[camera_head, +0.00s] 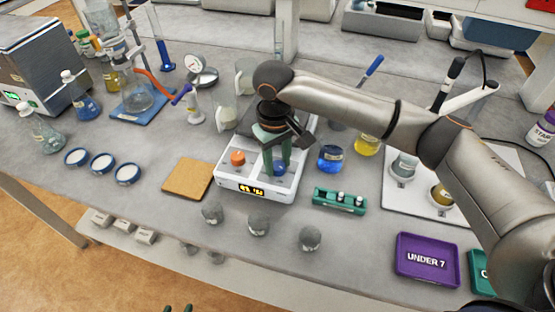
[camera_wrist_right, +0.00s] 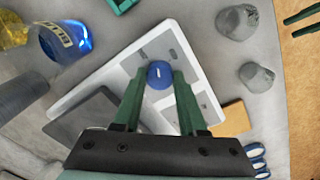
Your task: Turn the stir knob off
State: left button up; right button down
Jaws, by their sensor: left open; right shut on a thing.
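The white hotplate stirrer (camera_head: 233,183) stands mid-bench, with an orange knob (camera_head: 238,157) on its left and a blue knob (camera_head: 279,168) on its right. No label for the stir knob is readable. My right gripper (camera_head: 273,168) reaches down from above, its green fingers shut on the blue knob. In the right wrist view the blue knob (camera_wrist_right: 160,75) sits between the fingertips, a white mark on its top. The yellow digits on the front display (camera_head: 251,189) are too small to read surely. My left gripper (camera_head: 178,309) shows only green fingertips at the bottom edge, open, away from the stirrer.
A cork mat (camera_head: 187,178) lies left of the stirrer, and a green vial rack (camera_head: 339,200) to its right. Several grey beakers (camera_head: 259,225) stand in front. Flasks with blue liquid (camera_head: 331,158) and yellow liquid (camera_head: 367,145) stand right of it.

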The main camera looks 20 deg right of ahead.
aim_at(281, 166)
jog(key=n, duration=1.1)
jog(key=shift+d+n, duration=0.1)
jog(key=shift+n, duration=0.3)
jog(key=n, duration=1.1)
jog(key=shift+y, duration=0.3)
jog(key=shift+r+n, duration=0.1)
jog(key=shift+n, duration=0.3)
jog(key=shift+c, duration=2.3)
grip_release()
notch_tip(281, 166, up, 12)
jog(key=shift+s+d+r, duration=0.2)
